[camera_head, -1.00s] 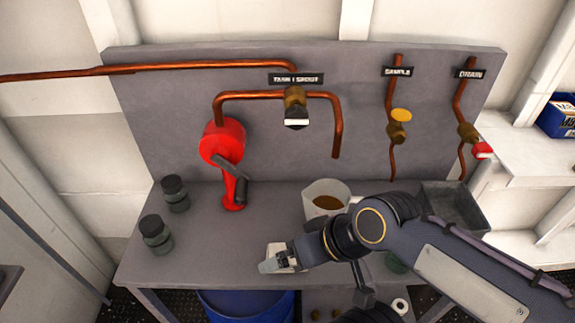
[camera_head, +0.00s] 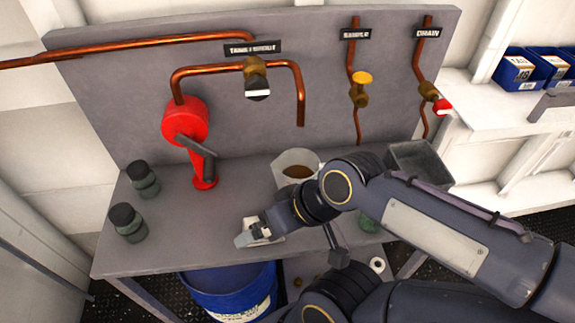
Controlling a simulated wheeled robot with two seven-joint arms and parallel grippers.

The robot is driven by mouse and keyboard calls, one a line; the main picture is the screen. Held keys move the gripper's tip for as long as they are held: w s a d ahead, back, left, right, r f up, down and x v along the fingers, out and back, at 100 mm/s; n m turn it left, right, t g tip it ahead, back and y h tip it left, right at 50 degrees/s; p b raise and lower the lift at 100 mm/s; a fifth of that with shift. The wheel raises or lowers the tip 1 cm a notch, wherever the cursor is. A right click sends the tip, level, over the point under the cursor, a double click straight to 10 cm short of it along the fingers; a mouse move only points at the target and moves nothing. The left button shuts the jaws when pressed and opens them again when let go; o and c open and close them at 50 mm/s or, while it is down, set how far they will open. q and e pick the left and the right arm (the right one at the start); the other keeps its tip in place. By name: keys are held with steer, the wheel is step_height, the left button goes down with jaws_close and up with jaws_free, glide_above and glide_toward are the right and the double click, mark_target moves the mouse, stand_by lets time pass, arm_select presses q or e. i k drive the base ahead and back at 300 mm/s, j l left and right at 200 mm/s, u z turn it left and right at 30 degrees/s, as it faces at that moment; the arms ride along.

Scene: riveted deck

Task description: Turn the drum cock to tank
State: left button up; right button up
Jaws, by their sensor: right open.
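The drum cock (camera_head: 256,83) is a brass valve on the copper pipe under the label plate (camera_head: 252,48), which seems to read tank and spout. Its dark lever with a white band points down toward the front. My right gripper (camera_head: 247,238) is open, low over the bench near its front edge, in front of and well below the cock, not touching it. A pale item shows at the jaws; I cannot tell whether it is part of the gripper or lies on the bench. My left gripper is not in view.
A red hand pump (camera_head: 185,122) stands left of the cock. A beaker of brown liquid (camera_head: 283,171), a grey tray (camera_head: 425,165), a yellow-handled sample cock (camera_head: 361,88) and a red-handled drain cock (camera_head: 438,103) are to the right. Two dark jars (camera_head: 127,222) stand at left.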

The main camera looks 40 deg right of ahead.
mark_target(256, 89)
steer(key=k+z, duration=0.15)
steer(key=z, duration=1)
steer(key=l, duration=0.1)
